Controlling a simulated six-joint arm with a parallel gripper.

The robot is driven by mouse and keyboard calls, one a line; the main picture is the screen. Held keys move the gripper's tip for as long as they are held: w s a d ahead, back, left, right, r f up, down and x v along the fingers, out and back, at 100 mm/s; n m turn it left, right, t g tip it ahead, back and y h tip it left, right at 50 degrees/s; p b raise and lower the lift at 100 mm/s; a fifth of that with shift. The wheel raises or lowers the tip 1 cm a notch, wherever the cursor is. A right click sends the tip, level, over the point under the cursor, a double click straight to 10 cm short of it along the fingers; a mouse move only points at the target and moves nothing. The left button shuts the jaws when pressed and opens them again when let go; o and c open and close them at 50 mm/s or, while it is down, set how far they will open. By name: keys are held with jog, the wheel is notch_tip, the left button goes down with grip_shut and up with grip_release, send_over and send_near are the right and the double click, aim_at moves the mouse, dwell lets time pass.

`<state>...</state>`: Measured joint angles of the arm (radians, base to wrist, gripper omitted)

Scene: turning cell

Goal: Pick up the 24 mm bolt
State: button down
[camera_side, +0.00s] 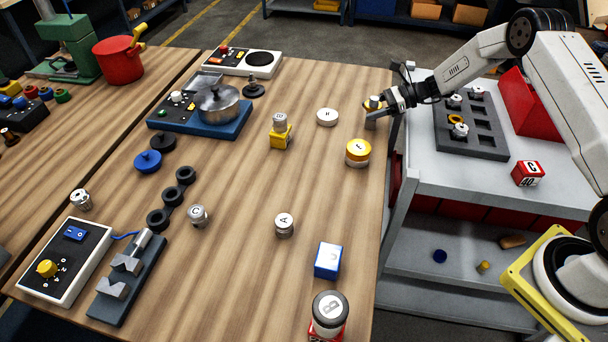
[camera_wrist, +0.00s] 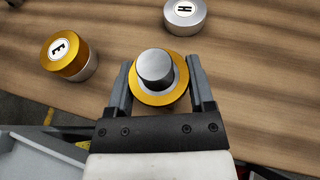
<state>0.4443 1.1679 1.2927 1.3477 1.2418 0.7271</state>
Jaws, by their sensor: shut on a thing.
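My gripper (camera_side: 382,110) is at the right edge of the wooden table. In the wrist view my gripper (camera_wrist: 160,84) has one finger on each side of a grey cylinder with a gold collar (camera_wrist: 155,68), and it is shut on this piece. The same piece shows in the side view (camera_side: 374,102), partly hidden by the fingers. No size marking is readable on it, so I cannot tell from a label whether it is the 24 mm bolt. I cannot tell whether it touches the table.
A gold-topped piece marked E (camera_wrist: 65,53) and a silver disc marked H (camera_wrist: 185,14) lie close by. A dark tray (camera_side: 490,145) with several small metal parts sits on the grey cart (camera_side: 430,180). A red bin (camera_side: 530,105) stands behind the tray.

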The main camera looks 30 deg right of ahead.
jog(key=shift+r, duration=0.9)
jog(key=s+a+r, duration=0.1)
jog(key=s+r, duration=1)
jog(key=s, duration=0.2)
jog(key=shift+s+a+r, duration=0.2)
jog(key=shift+s+a, duration=0.2)
dwell(0.3)
